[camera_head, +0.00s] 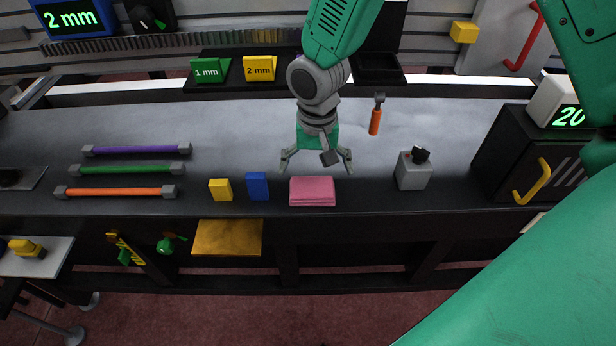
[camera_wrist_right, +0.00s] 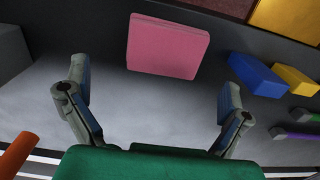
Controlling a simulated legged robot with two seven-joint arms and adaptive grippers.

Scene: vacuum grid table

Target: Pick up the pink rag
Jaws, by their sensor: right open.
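The pink rag (camera_head: 312,191) is a folded flat block lying at the front edge of the table, right of the blue block. In the right wrist view the rag (camera_wrist_right: 168,46) lies ahead of the fingers, near the top middle. My right gripper (camera_head: 317,168) is above the table just behind the rag, its fingers spread wide and pointing down. In the wrist view the right gripper (camera_wrist_right: 155,103) is open and empty, with the rag beyond the fingertips and apart from them. My left gripper is not seen in either view.
A blue block (camera_head: 257,186) and a yellow block (camera_head: 220,190) stand left of the rag. A grey box with a black knob (camera_head: 413,172) stands to the right. An orange-handled tool (camera_head: 376,116) lies behind. Purple, green and orange bars (camera_head: 122,192) lie at left.

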